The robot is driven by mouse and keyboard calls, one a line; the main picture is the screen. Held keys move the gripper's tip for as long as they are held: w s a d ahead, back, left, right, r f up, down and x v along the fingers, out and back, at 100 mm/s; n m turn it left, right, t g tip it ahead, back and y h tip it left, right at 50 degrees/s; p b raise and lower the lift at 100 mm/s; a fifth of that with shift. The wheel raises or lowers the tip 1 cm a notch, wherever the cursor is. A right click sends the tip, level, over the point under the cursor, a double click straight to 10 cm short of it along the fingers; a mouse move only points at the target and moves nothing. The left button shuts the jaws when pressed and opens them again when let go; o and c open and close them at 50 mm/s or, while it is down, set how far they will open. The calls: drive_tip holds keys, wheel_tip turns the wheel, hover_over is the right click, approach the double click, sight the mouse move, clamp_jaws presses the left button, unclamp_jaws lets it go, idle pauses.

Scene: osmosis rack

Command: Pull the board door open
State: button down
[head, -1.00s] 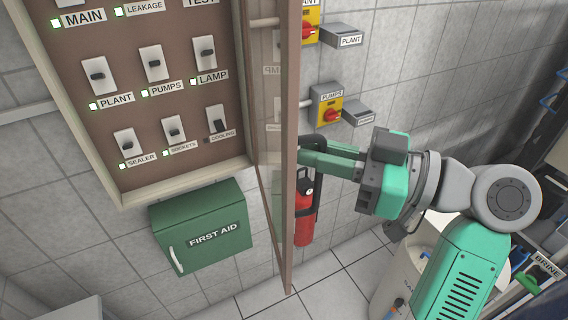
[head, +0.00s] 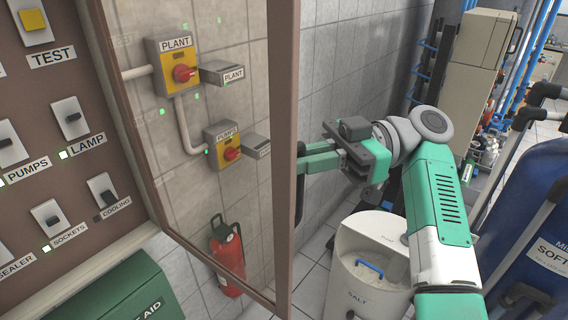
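The board door (head: 284,120) is a brown frame with a clear pane, hinged at the right side of the open brown switch board (head: 90,195). It stands swung out from the board, with its free edge towards my arm. A black door handle (head: 300,185) is on the far face of the free edge, partly hidden by the frame. My gripper (head: 308,160) is at this handle from the right, its two green fingers close together around the bar. The fingertips are partly hidden behind the door frame.
Through the pane show the PLANT switch (head: 172,68), the PUMPS switch (head: 222,145) and a red extinguisher (head: 228,250) on the tiled wall. A green first aid box (head: 120,295) is below the board. A white salt bin (head: 345,265) stands under my arm; a blue tank (head: 540,220) is at right.

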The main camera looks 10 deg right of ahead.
drive_tip(key=shift+w, duration=0.1)
idle(0.3)
drive_tip(key=c, duration=1.6)
unclamp_jaws()
